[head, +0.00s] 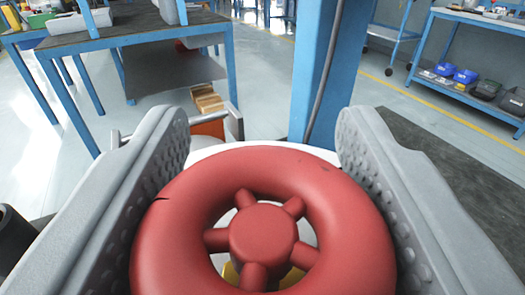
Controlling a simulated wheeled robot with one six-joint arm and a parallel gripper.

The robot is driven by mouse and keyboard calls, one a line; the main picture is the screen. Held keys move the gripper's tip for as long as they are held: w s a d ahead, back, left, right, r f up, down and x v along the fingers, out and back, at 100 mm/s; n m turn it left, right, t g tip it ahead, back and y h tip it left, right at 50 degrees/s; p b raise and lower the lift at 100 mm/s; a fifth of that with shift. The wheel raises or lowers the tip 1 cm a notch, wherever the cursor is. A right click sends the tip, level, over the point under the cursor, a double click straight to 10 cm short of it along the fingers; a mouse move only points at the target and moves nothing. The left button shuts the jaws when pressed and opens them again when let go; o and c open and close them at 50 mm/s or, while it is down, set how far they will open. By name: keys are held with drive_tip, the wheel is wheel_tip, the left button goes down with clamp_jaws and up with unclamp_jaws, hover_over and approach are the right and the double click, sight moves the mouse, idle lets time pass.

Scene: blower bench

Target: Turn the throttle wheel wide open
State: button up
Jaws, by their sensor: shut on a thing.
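The throttle wheel (345,215) is a thick red hand wheel with several spokes and a round hub (262,233). It fills the lower middle of the head view. My gripper (262,140) has one grey, dimpled finger on each side of the wheel, and the fingers are shut on its rim. Small dark marks show on the rim at the left and upper right. Below the wheel, a white rounded body and a bit of yellow show through the gaps between the spokes. The lower edge of the wheel is cut off by the frame.
A blue post (325,70) with a dark cable stands just behind the wheel. A blue-legged workbench (130,35) stands at the back left, with an orange box (208,125) near it. A shelf (490,25) with bins is at the right. Open floor lies between.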

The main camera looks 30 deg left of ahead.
drive_tip(key=o, duration=1)
drive_tip(key=v, duration=1.7)
drive_tip(key=shift+s+d, duration=0.15)
